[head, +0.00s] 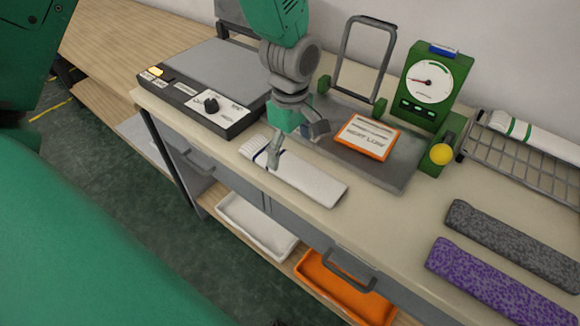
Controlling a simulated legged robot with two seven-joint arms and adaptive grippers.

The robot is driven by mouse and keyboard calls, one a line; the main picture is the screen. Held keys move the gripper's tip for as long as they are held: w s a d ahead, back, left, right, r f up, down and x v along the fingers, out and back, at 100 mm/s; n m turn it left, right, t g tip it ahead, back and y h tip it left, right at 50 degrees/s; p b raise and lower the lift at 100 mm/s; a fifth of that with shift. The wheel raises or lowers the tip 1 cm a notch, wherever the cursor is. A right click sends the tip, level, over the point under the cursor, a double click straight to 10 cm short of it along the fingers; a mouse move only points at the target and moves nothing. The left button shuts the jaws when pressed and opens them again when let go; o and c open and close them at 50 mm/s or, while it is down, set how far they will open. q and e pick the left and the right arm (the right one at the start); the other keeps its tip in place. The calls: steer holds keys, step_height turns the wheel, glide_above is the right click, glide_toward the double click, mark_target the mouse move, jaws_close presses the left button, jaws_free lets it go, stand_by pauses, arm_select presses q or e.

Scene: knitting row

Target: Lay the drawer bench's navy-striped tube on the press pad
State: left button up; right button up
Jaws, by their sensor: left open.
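The navy-striped tube (305,181) is a flat white knitted piece with navy stripes near its left end. It lies on the drawer bench (225,150) along the front edge. My left gripper (295,143) is open above the tube's striped end. One finger reaches down in front of the tube near the stripes; the other is raised to the right. I cannot tell whether a finger touches it. A grey flat pad (210,70), which looks like the press pad, tops a dark box with a knob at the back left. It is bare. My right gripper is not in view.
A grey plate (400,178) bears an orange-framed card (367,137) reading "heat low", beside a green gauge stand (425,90) and upright frame (365,55). A wire rack (530,165) holds a green-striped white tube (535,137). Grey (515,240) and purple (495,285) tubes lie right.

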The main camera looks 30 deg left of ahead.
mark_target(290, 165)
arm_select(q)
steer(key=shift+s+d+f, duration=0.1)
steer(key=shift+s+f, duration=0.05)
steer(key=shift+f, duration=0.45)
step_height(290, 165, down, 4)
steer(key=shift+d+r, duration=0.15)
steer(key=shift+r, duration=0.1)
steer(key=shift+f, duration=0.35)
steer(key=shift+a, duration=0.25)
steer(key=shift+c, duration=0.3)
steer(key=c, duration=0.9)
